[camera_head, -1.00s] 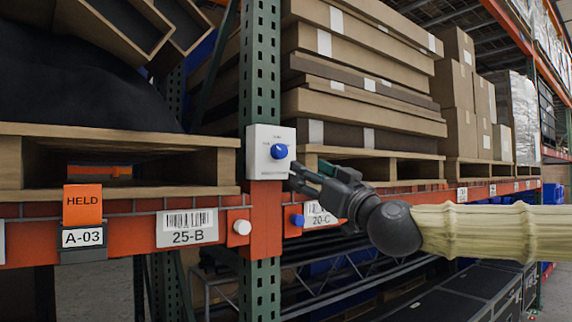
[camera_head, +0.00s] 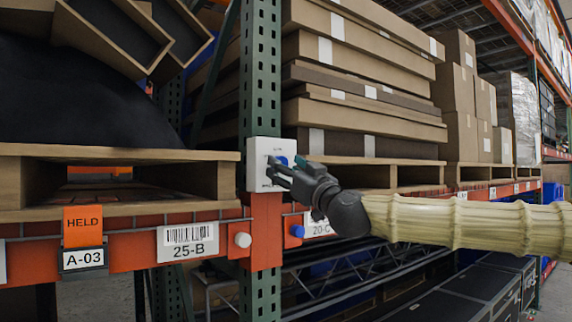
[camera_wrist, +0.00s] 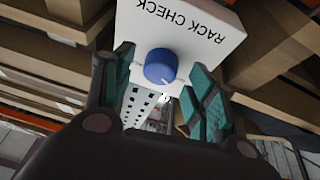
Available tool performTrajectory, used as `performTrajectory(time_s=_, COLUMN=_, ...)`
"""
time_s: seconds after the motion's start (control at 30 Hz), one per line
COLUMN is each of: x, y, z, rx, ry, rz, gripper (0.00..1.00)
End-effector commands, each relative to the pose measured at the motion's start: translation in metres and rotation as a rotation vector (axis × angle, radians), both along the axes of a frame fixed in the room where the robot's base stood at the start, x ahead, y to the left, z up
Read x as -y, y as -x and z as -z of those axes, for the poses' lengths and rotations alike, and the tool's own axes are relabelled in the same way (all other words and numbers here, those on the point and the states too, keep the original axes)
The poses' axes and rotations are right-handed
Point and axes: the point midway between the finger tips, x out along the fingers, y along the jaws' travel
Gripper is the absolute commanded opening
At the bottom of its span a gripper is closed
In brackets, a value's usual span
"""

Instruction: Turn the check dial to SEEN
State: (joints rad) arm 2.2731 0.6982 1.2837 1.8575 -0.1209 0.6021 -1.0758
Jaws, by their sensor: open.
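The check dial is a blue round knob (camera_wrist: 160,67) on a white box (camera_wrist: 205,18) marked RACK CHECK, upside down in the wrist view. In the head view the white box (camera_head: 257,152) is fixed to the green rack post, and the dial (camera_head: 284,160) is partly hidden behind my fingers. My gripper (camera_head: 276,170) reaches in from the right, in front of the box. In the wrist view my gripper (camera_wrist: 162,85) is open, with one teal-padded finger on each side of the knob. I cannot tell whether they touch it. The dial's setting is not readable.
A green post (camera_head: 260,90) and an orange beam (camera_head: 130,250) frame the box. A white button (camera_head: 243,240) and a blue button (camera_head: 297,231) sit below it. An orange HELD tag (camera_head: 83,225) hangs at left.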

Motion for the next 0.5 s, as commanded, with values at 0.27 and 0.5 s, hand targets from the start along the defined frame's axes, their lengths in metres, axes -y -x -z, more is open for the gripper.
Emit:
performTrajectory(time_s=0.27, x=-0.0016, y=-0.0025, z=-0.0009, rx=0.000, ry=0.000, rz=0.000, gripper=0.56)
performTrajectory(time_s=0.5, x=-0.0014, y=-0.0024, z=-0.0008, rx=0.000, ry=0.000, rz=0.000, gripper=0.29)
